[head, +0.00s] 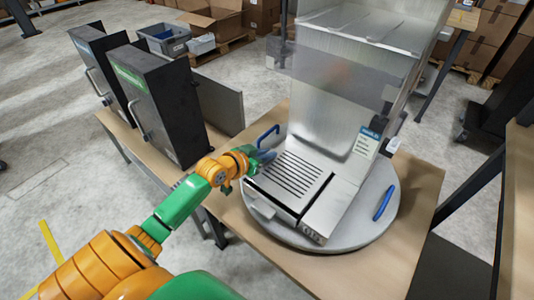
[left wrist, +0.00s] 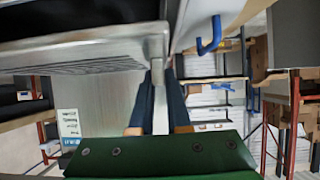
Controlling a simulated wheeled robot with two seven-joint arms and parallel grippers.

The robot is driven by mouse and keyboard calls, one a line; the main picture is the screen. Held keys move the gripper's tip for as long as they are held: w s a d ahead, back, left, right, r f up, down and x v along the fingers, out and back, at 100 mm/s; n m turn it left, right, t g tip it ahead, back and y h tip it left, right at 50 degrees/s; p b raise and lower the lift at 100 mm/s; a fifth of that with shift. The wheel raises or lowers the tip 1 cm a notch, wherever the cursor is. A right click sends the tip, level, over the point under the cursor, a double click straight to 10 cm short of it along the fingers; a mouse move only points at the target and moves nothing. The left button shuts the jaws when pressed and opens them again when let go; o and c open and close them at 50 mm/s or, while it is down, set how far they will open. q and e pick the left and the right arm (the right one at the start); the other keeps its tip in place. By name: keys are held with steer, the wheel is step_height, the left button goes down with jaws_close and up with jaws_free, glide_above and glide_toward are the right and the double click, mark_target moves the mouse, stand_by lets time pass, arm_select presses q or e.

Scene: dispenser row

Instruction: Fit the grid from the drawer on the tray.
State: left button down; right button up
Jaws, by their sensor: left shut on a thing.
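The grey metal dispenser (head: 350,95) stands on a round grey turntable (head: 372,222). A flat metal grid (head: 290,172) with dark parallel slots lies over the tray area at the dispenser's front. It looks about level; I cannot tell whether it is fully seated. The tray under it is mostly hidden. My left gripper (head: 262,157) is at the grid's far left edge. In the left wrist view its fingers (left wrist: 159,105) are shut on a thin metal strip that joins the slotted grid (left wrist: 85,65). My right gripper is not in view.
Two blue handles, left (head: 268,134) and right (head: 384,203), rise from the turntable; the left one is close to my gripper. The table is clear at the front right.

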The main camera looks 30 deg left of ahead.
arm_select(q)
steer(key=shift+f+b, duration=0.5)
steer(key=shift+f, duration=0.2)
steer(key=c, duration=0.8)
jaws_free()
